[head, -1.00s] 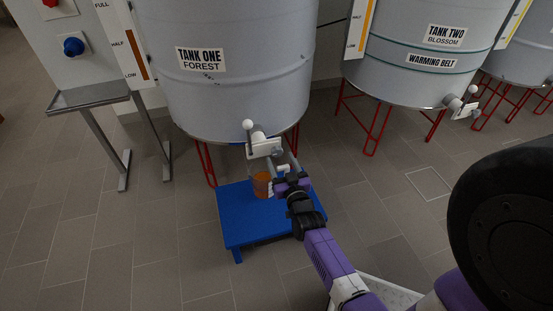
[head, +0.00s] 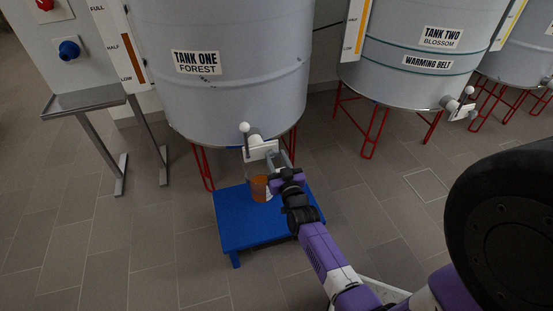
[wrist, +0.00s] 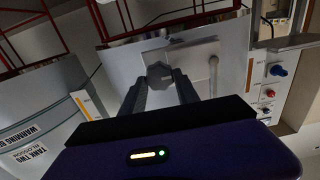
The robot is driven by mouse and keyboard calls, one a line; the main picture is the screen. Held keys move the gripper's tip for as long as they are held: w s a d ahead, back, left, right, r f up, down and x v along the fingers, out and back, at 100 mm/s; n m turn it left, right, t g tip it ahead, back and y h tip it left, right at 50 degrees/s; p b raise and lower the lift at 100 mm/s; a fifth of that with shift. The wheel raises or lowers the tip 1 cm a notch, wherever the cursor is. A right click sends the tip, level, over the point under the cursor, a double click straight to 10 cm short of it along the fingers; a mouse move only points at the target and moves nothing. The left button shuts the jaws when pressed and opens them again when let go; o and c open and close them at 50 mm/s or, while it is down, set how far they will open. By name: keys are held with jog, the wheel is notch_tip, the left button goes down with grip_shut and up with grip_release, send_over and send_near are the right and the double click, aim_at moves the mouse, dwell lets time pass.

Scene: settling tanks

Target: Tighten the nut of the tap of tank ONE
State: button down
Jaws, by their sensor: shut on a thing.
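Tank ONE (head: 235,95) is a grey drum labelled FOREST, with its tap (head: 256,137) low on the front. The tap has a white plate and an upright lever with a white ball (head: 244,127). In the wrist view the grey lobed nut (wrist: 159,72) sits in front of the white plate (wrist: 195,58), between my two fingertips. My gripper (wrist: 158,82) is shut on the nut. In the head view my gripper (head: 275,155) reaches the tap from the front right, and its fingers hide the nut there.
A blue low stand (head: 240,230) is under the tap and bears an amber jar (head: 259,188), just below my gripper. Red legs (head: 202,165) hold the tank. A grey shelf (head: 85,98) is at left. Tank TWO (head: 410,75) stands at right. Floor in front is open.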

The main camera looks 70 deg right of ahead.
jog(key=m, duration=0.4)
jog(key=shift+b, duration=0.35)
jog(key=m+b, duration=0.1)
jog(key=m, duration=0.4)
jog(key=shift+s+f, duration=0.1)
jog(key=shift+f, duration=0.05)
jog(key=m+b, duration=0.1)
jog(key=m, duration=0.3)
jog(key=shift+s+d+f+m, duration=0.1)
jog(key=shift+m, duration=0.2)
jog(key=shift+m+b, duration=0.7)
jog(key=shift+m, duration=1.4)
jog(key=c, duration=0.9)
grip_release()
